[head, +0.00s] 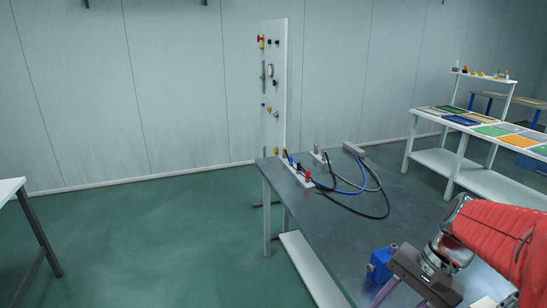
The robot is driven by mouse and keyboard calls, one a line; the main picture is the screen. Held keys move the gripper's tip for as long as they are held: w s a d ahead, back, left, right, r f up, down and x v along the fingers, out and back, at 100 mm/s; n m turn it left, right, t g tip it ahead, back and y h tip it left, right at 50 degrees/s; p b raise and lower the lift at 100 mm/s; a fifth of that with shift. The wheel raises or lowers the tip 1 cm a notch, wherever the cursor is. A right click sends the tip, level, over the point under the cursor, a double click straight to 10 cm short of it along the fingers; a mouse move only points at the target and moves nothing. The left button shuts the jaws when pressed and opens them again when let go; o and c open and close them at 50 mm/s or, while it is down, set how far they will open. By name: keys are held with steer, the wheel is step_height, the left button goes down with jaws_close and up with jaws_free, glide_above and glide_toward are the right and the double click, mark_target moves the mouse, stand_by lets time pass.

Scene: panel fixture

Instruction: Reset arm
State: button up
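My arm, in a red sleeve, comes in from the right edge of the head view. It ends in a metallic wrist and my gripper (405,285), low over the near right part of the grey table (345,230). The gripper is partly cut off by the lower edge, and its fingertips do not show clearly. I cannot tell whether it is open or shut. A blue block-like object (380,265) is beside the gripper on its left in the picture; whether they touch is unclear.
A white upright panel (275,120) with knobs and handles stands behind the table. Blue and black cables (350,190) and small connectors lie at the table's far end. A white shelf table (480,165) with coloured trays stands at right.

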steer(key=s+a+r+n+t+h, duration=0.4)
steer(key=s+a+n+t, duration=0.1)
steer(key=s+a+n, duration=0.1)
steer(key=a+n, duration=0.1)
steer(key=n, duration=0.1)
steer(key=shift+s+a+r+n+t, duration=0.2)
steer(key=shift+r+n+t, duration=0.1)
steer(key=shift+r+n, duration=0.1)
steer(key=shift+c, duration=1)
steer(key=shift+d, duration=0.1)
